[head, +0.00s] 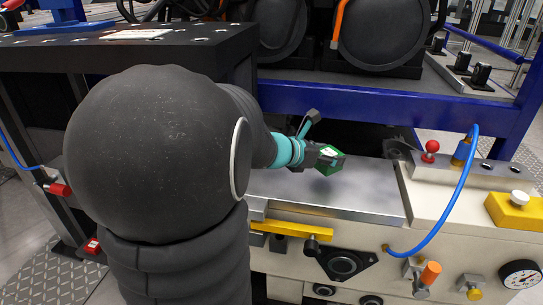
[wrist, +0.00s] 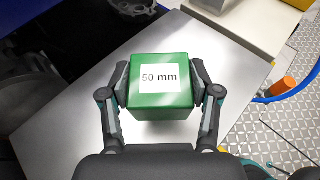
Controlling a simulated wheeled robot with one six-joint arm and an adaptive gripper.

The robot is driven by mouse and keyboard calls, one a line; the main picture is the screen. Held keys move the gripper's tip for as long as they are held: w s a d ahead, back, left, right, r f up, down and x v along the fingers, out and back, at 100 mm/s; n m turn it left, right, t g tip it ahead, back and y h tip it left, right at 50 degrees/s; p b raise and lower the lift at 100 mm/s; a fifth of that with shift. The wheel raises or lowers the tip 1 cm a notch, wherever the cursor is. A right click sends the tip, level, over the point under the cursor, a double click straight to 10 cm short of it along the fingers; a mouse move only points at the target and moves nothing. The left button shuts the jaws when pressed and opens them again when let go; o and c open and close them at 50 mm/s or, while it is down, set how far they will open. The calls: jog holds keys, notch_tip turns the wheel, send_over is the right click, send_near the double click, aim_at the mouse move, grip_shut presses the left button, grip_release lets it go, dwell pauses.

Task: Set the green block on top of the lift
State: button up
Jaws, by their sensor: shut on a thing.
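The green block (head: 329,161) is at the end of my arm in the head view. In the wrist view the green block (wrist: 160,98) carries a white label reading "50 mm". My gripper (wrist: 160,90) is shut on the block, with one finger on its left side and one on its right. The gripper (head: 325,157) in the head view is over a flat grey metal plate (head: 355,196), which looks like the lift top. A shadow lies on the plate under the block. Whether the block touches the plate is not clear from these views.
A blue beam (head: 390,107) and black round units (head: 383,30) stand behind the plate. To the right are a red-knobbed lever (head: 431,151), a blue hose (head: 458,205) and a yellow box (head: 514,211). A yellow handle (head: 290,229) is on the front. The plate around the block looks bare.

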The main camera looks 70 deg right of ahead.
aim_at(317, 166)
jog(key=shift+w+d+f, duration=0.2)
jog(key=shift+w+f, duration=0.1)
jog(key=shift+f, duration=0.05)
jog(key=shift+f+b, duration=0.4)
jog(key=shift+f, duration=1.4)
jog(key=shift+f, duration=0.2)
jog(key=o, duration=1.6)
jog(key=shift+r, duration=0.15)
jog(key=shift+w+a+r, duration=0.1)
jog(key=shift+a+r, duration=0.05)
jog(key=p+v, duration=0.1)
jog(key=v, duration=1)
jog(key=shift+w+a+r, duration=0.15)
jog(key=shift+w+a, duration=0.05)
